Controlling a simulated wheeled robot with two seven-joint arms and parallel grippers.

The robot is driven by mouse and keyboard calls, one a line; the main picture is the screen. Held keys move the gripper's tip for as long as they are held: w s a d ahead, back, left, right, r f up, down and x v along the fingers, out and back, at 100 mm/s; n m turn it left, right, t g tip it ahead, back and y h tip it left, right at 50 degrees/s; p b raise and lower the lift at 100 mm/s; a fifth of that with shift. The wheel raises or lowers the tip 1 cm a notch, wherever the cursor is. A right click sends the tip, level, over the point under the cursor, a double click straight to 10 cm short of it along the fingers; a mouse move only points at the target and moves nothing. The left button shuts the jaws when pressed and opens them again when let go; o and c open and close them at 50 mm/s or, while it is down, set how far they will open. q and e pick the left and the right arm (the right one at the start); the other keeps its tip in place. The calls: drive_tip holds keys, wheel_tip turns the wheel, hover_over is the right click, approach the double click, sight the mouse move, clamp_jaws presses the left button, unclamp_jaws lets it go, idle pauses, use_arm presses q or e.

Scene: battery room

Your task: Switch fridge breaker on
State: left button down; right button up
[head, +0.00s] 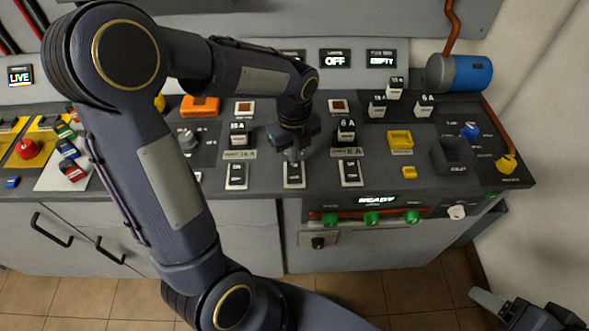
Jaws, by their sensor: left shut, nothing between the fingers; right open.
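Three black rocker breakers in white frames sit in a row near the counter's front edge: a left one (236,176), a middle one (294,176) and a right one (351,173). Their lettering is too small to read, so I cannot tell which is the fridge breaker. My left gripper (293,156) is shut and empty, pointing down at the upper end of the middle breaker. I cannot tell whether it touches it. My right gripper (497,306) is open and empty at the lower right, off the counter and far from the breakers.
Blocks marked 15 A (239,134) and 6 A (346,131) stand behind the outer breakers. A yellow socket (400,140), a dark holder (453,155) and a blue cylinder (466,73) are on the right. Displays read OFF (335,59), EMPTY (381,60) and READY (378,199).

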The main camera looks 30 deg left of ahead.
use_arm(q)
drive_tip(key=shift+f+b, duration=0.7)
drive_tip(key=shift+f, duration=0.3)
idle(0.7)
drive_tip(key=shift+r, duration=0.1)
wheel_tip(320, 180, up, 7)
drive_tip(key=p, duration=0.6)
idle(0.5)
drive_tip(key=s+d+r+n+t+h, duration=0.2)
drive_tip(key=s+n, duration=0.6)
drive_tip(key=n, duration=0.4)
drive_tip(key=s+d+r+n+t+h, duration=0.1)
drive_tip(key=s+d+r+n+t, duration=0.1)
drive_tip(key=s+r+n, duration=0.3)
drive_tip(key=s+n+t, duration=0.1)
drive_tip(key=s+n, duration=0.3)
drive_tip(key=n, duration=0.4)
drive_tip(key=shift+r+t+h, duration=0.3)
drive_tip(key=shift+h, duration=0.1)
